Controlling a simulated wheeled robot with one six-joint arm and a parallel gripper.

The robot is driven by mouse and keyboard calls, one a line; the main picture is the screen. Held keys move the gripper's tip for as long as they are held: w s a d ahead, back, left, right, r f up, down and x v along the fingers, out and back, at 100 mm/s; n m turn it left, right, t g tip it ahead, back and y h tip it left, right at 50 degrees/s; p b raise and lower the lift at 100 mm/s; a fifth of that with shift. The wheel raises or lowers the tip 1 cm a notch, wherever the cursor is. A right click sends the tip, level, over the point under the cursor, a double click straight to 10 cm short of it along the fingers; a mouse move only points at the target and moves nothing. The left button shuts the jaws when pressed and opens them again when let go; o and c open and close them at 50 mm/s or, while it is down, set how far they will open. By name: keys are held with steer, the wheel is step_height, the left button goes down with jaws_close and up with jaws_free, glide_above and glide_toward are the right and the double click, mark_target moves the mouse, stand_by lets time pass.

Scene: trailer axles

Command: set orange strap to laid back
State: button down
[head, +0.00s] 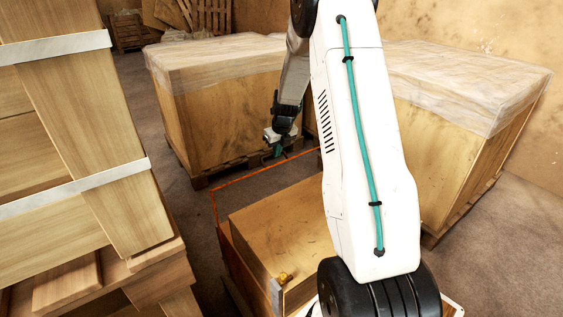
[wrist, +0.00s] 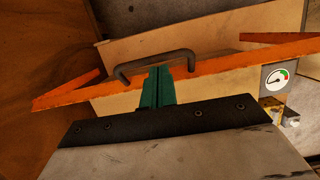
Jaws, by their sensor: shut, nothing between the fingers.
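The orange strap (head: 262,170) shows in the head view as a thin raised frame-like band over the back of a wooden crate (head: 285,232). In the wrist view the orange strap (wrist: 225,65) runs slantwise across the picture, with bent ends. A dark bar handle (wrist: 150,58) arches at its middle. My gripper (head: 278,150) is at the strap's far side in the head view. In the wrist view its green fingers (wrist: 157,86) are together and empty, overlapping the strap just below the handle. I cannot tell whether they touch it.
A dial gauge (wrist: 277,78) is at the right in the wrist view. A brass fitting (head: 284,278) is on the near crate. Wrapped crates (head: 215,105) and (head: 470,85) stand behind, on pallets. Strapped timber (head: 75,120) fills the left. Some floor (head: 150,115) is clear between.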

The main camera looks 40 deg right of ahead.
steer(key=w+f, duration=0.1)
steer(key=w, duration=0.8)
steer(key=shift+w+f, duration=0.25)
steer(key=shift+f, duration=0.15)
steer(key=s+r, duration=0.2)
steer(key=s, duration=0.2)
steer(key=w+r, duration=0.6)
steer(key=w, duration=0.2)
steer(key=shift+d+r, duration=0.3)
